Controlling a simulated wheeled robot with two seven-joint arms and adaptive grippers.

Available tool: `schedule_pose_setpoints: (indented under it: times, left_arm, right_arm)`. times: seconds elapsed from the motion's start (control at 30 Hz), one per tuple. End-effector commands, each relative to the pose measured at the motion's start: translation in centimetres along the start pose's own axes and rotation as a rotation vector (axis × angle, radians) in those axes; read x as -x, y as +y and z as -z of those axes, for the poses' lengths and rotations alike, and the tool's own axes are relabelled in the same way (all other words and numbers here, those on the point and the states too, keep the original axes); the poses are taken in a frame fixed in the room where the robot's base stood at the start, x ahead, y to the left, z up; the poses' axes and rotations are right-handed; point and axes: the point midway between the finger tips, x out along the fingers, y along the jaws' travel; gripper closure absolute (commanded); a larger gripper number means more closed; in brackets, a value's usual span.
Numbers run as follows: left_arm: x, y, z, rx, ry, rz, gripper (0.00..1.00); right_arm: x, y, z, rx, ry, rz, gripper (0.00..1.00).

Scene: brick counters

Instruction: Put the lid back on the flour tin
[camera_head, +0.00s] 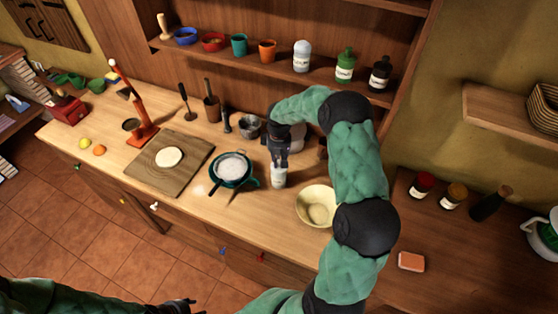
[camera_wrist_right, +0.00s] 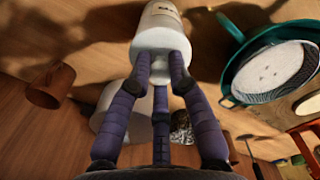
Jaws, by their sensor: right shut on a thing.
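My right gripper (camera_head: 280,163) is shut on a white cylindrical jar (camera_head: 278,177), above or on the counter beside the green sieve. In the right wrist view its fingers (camera_wrist_right: 160,75) close around one end of the white jar (camera_wrist_right: 163,40), which has dark marks on its far end. A larger white container (camera_head: 297,139), perhaps the flour tin, stands behind the gripper, partly hidden; it also shows in the wrist view (camera_wrist_right: 118,118). I cannot make out a separate lid. My left gripper (camera_head: 180,304) shows only partly at the bottom edge; its fingers are unclear.
The sieve (camera_head: 231,168) lies left of the jar, a cream bowl (camera_head: 315,206) right. A cutting board (camera_head: 150,163) with dough (camera_head: 168,157) is farther left. A brown cup (camera_wrist_right: 50,85) and a metal bowl (camera_head: 250,127) stand nearby. The front counter edge is mostly clear.

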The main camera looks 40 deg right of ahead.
Motion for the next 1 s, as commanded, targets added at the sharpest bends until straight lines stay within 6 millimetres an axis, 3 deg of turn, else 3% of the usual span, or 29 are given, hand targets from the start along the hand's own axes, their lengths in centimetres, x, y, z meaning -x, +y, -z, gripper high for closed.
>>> schedule_pose_setpoints:
  times: [0.37,0.4,0.5,0.73,0.8,0.83,1.0]
  left_arm:
    - [-0.07,-0.02,0.0,0.0,0.0,0.0,0.57]
    - [-0.07,-0.02,0.0,0.0,0.0,0.0,0.57]
    - [-0.07,-0.02,0.0,0.0,0.0,0.0,0.57]
    - [-0.07,-0.03,0.0,0.0,0.0,0.0,0.57]
    - [-0.07,-0.02,0.0,0.0,0.0,0.0,0.57]
    - [-0.07,-0.02,0.0,0.0,0.0,0.0,0.57]
    - [-0.07,-0.03,0.0,0.0,0.0,0.0,0.57]
  right_arm:
    - [0.0,-0.01,0.01,0.0,0.0,0.0,1.0]
    - [0.0,0.0,0.01,0.0,0.0,0.0,0.75]
    - [0.0,-0.01,0.01,0.0,0.0,0.0,0.53]
    - [-0.01,-0.01,0.01,0.0,0.0,0.0,0.53]
    - [-0.02,-0.01,0.0,0.0,0.0,0.0,0.34]
    - [-0.02,-0.01,0.0,0.0,0.0,0.0,0.29]
    - [-0.02,-0.01,0.0,0.0,0.0,0.0,0.29]
